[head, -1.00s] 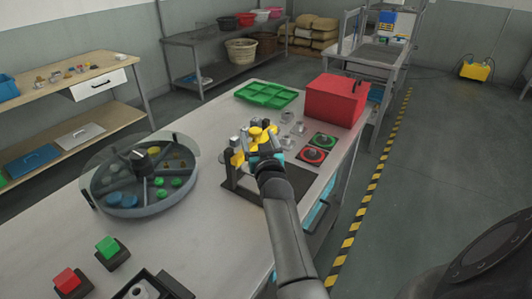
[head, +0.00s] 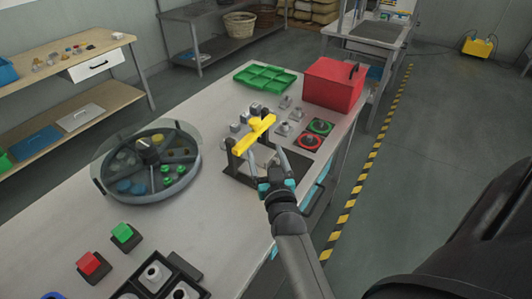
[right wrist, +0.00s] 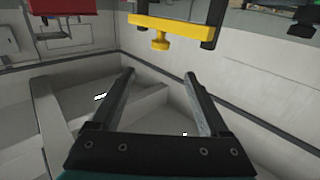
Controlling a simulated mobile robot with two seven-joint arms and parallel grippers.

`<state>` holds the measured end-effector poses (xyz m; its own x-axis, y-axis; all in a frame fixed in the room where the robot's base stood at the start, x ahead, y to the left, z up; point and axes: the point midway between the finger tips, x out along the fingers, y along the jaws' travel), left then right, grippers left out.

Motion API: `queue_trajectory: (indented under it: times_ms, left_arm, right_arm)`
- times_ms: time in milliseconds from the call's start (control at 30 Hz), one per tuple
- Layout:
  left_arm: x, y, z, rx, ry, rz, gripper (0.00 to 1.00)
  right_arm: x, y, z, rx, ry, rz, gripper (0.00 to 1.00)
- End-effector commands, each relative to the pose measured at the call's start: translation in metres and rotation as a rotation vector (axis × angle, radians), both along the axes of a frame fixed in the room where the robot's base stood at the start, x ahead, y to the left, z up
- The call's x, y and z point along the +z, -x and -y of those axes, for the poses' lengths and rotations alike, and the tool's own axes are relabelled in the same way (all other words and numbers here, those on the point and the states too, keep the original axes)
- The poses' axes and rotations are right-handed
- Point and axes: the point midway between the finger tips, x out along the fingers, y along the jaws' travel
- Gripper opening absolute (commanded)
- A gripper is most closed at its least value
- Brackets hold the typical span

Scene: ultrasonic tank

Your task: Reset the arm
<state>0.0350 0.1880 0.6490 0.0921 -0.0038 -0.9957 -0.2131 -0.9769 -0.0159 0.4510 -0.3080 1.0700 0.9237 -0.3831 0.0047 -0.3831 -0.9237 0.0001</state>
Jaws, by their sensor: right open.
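My right gripper (head: 267,160) is open and empty, its two fingers apart. It is just in front of the black frame (head: 231,160). The yellow bar with a round knob (head: 252,135) lies across the top of that frame, beyond the fingertips. In the right wrist view, nothing is between the spread fingers (right wrist: 160,76); the yellow bar (right wrist: 172,26) is above and beyond them, clear of both. My left gripper is in neither view.
A green tray (head: 265,77) and red box (head: 333,84) stand behind. Red and green buttons and a black rack are in front.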

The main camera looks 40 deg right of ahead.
Motion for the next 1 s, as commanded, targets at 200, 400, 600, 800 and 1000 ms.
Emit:
queue_trajectory:
  times_ms: [200,400,600,800,1000]
  left_arm:
    - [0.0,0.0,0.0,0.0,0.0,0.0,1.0]
    - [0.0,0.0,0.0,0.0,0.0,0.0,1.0]
    - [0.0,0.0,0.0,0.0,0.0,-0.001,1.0]
    - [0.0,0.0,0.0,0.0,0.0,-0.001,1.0]
    - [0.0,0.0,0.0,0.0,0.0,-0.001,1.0]
  right_arm:
    - [0.0,0.0,0.0,0.0,0.0,0.0,0.79]
    - [0.0,0.0,0.0,0.0,0.0,-0.001,0.79]
    - [-0.005,0.002,-0.01,0.053,-0.009,-0.071,0.79]
    - [-0.023,0.017,-0.042,0.179,-0.039,-0.276,0.79]
    - [-0.042,0.05,-0.076,0.288,-0.065,-0.511,0.79]
